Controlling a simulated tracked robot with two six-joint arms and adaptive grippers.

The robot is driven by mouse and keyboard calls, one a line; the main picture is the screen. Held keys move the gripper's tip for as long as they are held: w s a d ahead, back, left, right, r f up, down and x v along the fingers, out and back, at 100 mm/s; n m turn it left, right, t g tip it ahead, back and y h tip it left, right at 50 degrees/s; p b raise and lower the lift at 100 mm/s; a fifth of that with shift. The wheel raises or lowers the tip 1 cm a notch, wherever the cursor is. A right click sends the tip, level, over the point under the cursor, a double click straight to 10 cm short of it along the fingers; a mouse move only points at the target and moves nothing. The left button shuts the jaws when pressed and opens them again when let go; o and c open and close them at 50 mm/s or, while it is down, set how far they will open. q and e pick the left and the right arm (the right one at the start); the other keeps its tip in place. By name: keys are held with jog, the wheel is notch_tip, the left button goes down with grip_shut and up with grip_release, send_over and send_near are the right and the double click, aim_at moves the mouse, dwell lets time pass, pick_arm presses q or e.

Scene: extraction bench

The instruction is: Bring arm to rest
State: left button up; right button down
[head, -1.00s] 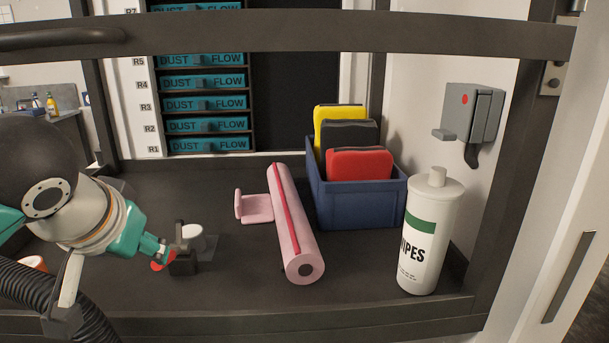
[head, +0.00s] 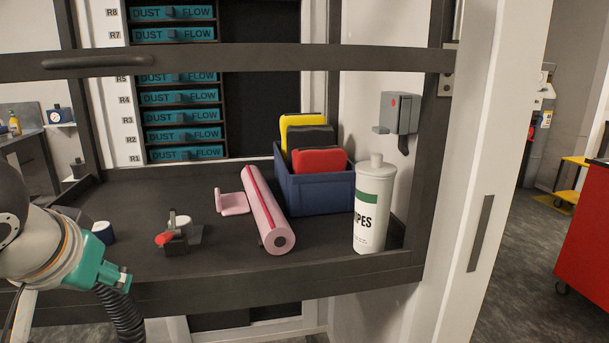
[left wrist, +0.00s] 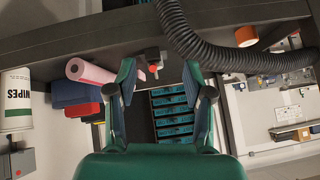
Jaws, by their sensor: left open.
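My left gripper (head: 118,279) is at the lower left of the head view, in front of the bench's front edge. In the left wrist view its two green-and-dark fingers (left wrist: 160,88) stand wide apart with nothing between them touching. It is open and empty. The left arm comes in from the left edge, and a black corrugated hose (head: 122,315) hangs beside it. My right gripper is in neither view.
The dark bench (head: 130,205) holds a small black fixture with a red knob (head: 175,238), a pink roll (head: 266,208), a blue bin (head: 318,194) of coloured cases and a wipes canister (head: 370,210). A dark crossbar (head: 250,60) spans above. A red cabinet (head: 585,235) stands far right.

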pick_arm(q)
jog(key=w+d+f+m+g+h+p, duration=0.15)
jog(key=d+f, duration=0.25)
jog(key=f, duration=0.5)
jog(key=w+d+f+m+g+h+p, duration=0.1)
jog(key=w+d+f+g, duration=0.2)
jog(key=f, duration=0.6)
jog(key=w+d+f+m+h+p, duration=0.1)
jog(key=w+d+f+h, duration=0.15)
jog(key=d+f, duration=0.55)
jog(key=s+f+n+g+h+p, duration=0.1)
jog(key=s+f+n+p, duration=0.1)
jog(key=s+f, duration=0.7)
jog(key=s+f+n+g+p, duration=0.1)
jog(key=s+f+n+p, duration=0.1)
jog(key=s+f, duration=0.7)
notch_tip(320, 180, down, 7)
jog(key=shift+f+n+g+h, duration=0.15)
jog(key=shift+n+g+h, duration=0.2)
jog(key=shift+h, duration=0.05)
jog(key=shift+w+d, duration=0.1)
